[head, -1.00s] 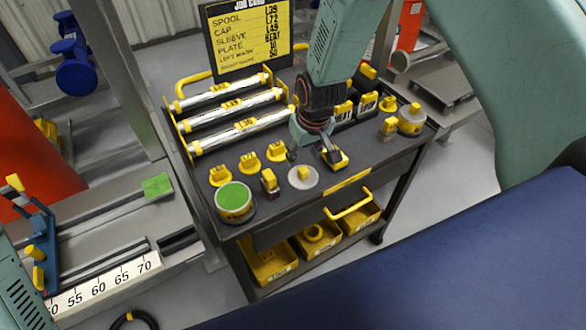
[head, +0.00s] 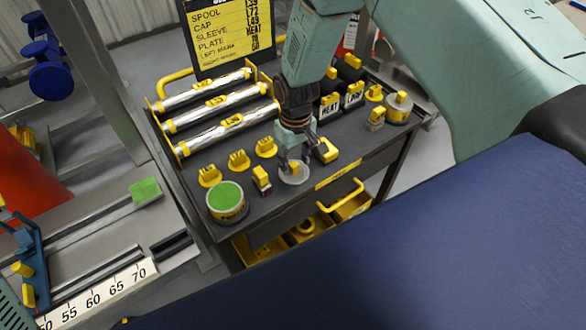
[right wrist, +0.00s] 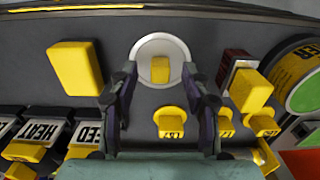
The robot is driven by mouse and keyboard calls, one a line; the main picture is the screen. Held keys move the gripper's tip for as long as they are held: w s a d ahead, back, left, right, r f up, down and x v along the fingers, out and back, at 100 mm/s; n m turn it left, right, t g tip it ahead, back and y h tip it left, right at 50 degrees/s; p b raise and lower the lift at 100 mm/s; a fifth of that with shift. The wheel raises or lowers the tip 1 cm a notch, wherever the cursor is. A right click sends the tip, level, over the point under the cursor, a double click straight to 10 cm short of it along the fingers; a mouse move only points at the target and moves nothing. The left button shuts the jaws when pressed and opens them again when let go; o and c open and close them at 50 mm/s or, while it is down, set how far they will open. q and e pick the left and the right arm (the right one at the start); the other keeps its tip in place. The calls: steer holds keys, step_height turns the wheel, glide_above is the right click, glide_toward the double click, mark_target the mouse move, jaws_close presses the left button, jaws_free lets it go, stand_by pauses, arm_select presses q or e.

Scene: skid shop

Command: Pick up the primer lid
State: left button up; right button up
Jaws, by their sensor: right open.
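The primer lid (head: 283,178) is a light grey disc with a yellow knob, lying flat on the dark cart top near its front edge. It also shows in the right wrist view (right wrist: 145,47), with its knob between my fingers in the picture. My right gripper (head: 292,162) is open and empty, directly over the lid; its fingers partly hide the lid in the head view. I cannot tell how far the fingertips are above the disc. The primer can (head: 227,203), with a green top, stands to the left of the lid. My left gripper is not in view.
A small red block with a yellow top (head: 262,178) stands left of the lid, and a yellow block (head: 326,150) stands right. Several yellow caps (head: 238,160) sit behind. Silver rollers (head: 215,105) lie in a rack. A blue padded surface (head: 420,240) fills the lower right.

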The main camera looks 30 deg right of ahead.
steer(key=shift+s+f, duration=0.1)
steer(key=shift+f, duration=0.4)
steer(key=shift+f, duration=0.1)
steer(key=shift+c, duration=0.4)
steer(key=c, duration=0.8)
jaws_close()
